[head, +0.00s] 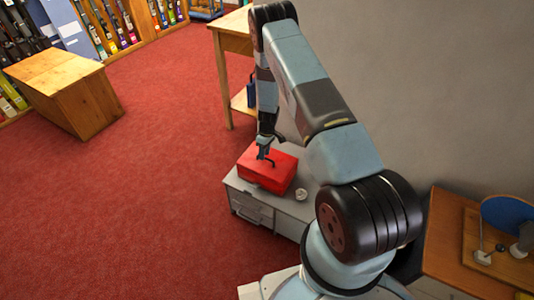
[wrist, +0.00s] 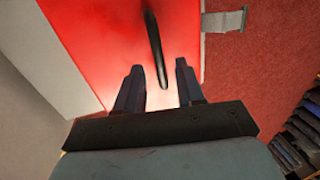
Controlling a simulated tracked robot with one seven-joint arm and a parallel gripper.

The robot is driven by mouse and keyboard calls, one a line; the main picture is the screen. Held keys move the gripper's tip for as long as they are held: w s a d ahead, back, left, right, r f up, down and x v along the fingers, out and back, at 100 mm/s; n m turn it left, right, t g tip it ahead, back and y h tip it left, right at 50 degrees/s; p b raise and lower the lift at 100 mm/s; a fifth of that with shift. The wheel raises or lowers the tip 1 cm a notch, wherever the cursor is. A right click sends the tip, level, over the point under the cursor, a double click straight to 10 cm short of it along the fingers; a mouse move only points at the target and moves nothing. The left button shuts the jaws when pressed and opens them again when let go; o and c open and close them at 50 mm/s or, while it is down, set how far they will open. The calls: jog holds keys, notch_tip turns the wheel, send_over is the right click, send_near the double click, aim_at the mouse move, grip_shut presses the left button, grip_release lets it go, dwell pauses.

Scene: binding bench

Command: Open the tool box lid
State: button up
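The red tool box (head: 262,172) stands on a low grey cabinet in the head view, its lid shut. A dark handle (head: 270,160) is on top of the lid. In the wrist view the red lid (wrist: 95,40) fills the upper middle, with the black handle (wrist: 156,48) running down toward the fingers. My gripper (wrist: 157,78) is open, its two fingers apart, with the handle's near end between them and nothing visibly gripped. In the head view my gripper (head: 263,152) is right above the tool box. Whether the fingers touch the handle cannot be told.
The grey cabinet (head: 240,207) has drawers at its front. A small whitish object (head: 301,194) lies on it right of the box. A wooden table (head: 232,42) stands behind, and a wooden bench (head: 436,255) is at right.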

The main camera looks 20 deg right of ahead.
jog(key=shift+f, duration=0.25)
jog(key=shift+c, duration=0.4)
grip_shut()
